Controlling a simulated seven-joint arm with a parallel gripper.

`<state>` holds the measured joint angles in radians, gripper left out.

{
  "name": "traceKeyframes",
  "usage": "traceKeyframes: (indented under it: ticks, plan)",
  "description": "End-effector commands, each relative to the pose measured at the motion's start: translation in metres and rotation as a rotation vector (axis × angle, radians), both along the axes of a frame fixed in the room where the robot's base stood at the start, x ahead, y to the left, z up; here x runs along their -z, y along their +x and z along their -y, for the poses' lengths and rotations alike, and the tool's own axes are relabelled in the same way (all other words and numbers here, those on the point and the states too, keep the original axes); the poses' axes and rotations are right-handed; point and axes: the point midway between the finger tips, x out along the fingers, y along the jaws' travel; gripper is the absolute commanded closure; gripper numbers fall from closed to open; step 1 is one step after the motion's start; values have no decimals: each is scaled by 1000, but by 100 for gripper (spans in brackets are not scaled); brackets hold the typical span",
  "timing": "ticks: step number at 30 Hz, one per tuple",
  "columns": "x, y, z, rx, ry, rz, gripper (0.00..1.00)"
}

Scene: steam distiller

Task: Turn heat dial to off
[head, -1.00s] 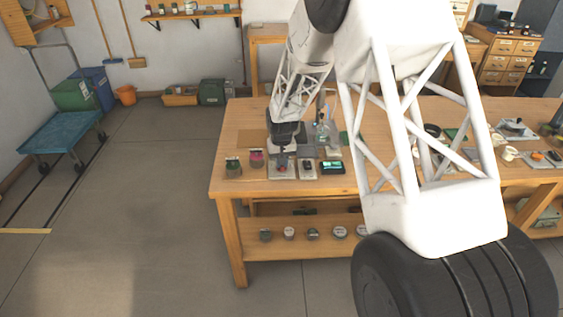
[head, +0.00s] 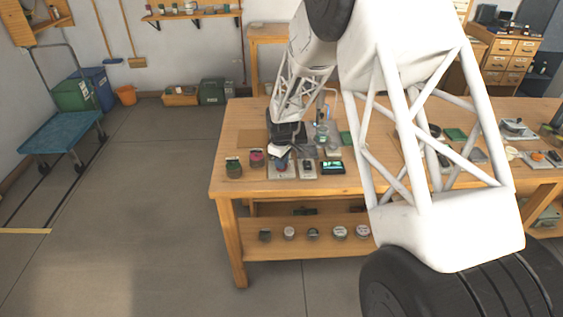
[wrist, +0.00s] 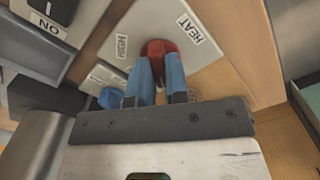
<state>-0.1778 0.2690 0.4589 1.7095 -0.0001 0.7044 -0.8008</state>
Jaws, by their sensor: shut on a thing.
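The red heat dial (wrist: 158,48) sits on a pale plate (wrist: 150,18) in the wrist view. The plate carries a "HEAT" label (wrist: 200,35) and a "HIGH" label (wrist: 121,46). My gripper (wrist: 160,65) is shut on the dial, with one blue finger on either side of it. The fingers hide part of the dial, and I cannot make out a pointer mark. In the head view my gripper (head: 280,162) is down at the plate near the table's front left and looks tilted.
A switch box (wrist: 47,27) with an "ON" label is at upper left. In the head view, a small dark device with a green screen (head: 332,167) and several jars stand close by on the wooden table (head: 225,188).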

Motion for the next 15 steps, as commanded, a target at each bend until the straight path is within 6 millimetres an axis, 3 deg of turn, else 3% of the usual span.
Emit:
traceKeyframes:
  ticks: [15]
  plan:
    - [0,0,0,-86,0,0,100]
